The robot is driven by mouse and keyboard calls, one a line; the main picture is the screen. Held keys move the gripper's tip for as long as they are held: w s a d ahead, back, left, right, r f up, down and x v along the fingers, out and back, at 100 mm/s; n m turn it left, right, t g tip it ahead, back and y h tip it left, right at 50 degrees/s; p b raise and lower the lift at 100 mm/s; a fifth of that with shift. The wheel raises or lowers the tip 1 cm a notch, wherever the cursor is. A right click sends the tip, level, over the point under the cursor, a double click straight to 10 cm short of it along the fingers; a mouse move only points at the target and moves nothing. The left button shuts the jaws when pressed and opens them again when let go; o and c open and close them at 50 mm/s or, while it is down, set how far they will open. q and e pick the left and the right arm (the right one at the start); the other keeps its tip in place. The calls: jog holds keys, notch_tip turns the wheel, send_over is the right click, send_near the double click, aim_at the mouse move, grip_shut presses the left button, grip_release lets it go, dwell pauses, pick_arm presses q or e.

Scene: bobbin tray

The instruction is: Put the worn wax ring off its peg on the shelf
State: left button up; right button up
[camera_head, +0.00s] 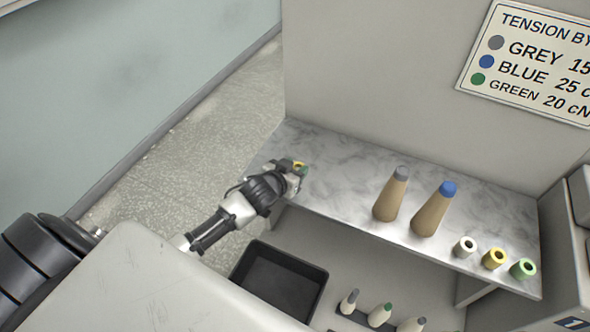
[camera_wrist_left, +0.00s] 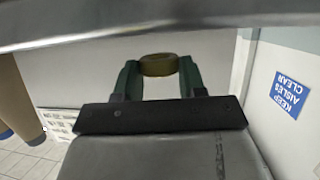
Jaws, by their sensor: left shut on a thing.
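My left gripper (camera_head: 299,170) is at the left end of the marble shelf (camera_head: 335,185). It is shut on a yellow wax ring (camera_head: 298,164), mostly hidden by the gripper in the head view. In the left wrist view the ring (camera_wrist_left: 158,64) looks brownish yellow, pinched between two dark green fingers. Whether it touches the shelf I cannot tell. A white ring (camera_head: 465,247), another yellow ring (camera_head: 494,258) and a green ring (camera_head: 523,268) sit at the shelf's right end. Wear is too small to make out. My right gripper is not in view.
Two tan cones, one grey-tipped (camera_head: 390,196) and one blue-tipped (camera_head: 433,212), stand mid-shelf. A black bin (camera_head: 279,283) is below the shelf, with several small bobbins (camera_head: 379,315) beside it. A tension sign (camera_head: 535,60) hangs on the wall. The shelf is clear between gripper and cones.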

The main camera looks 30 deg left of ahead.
pick_arm(q)
jog(key=shift+f, duration=0.6)
jog(key=shift+f, duration=0.45)
jog(key=shift+f+b, duration=0.15)
jog(key=shift+b, duration=0.15)
jog(key=o, duration=0.9)
jog(key=shift+s+d, duration=0.1)
jog(key=shift+d, duration=0.05)
jog(key=shift+f, duration=0.1)
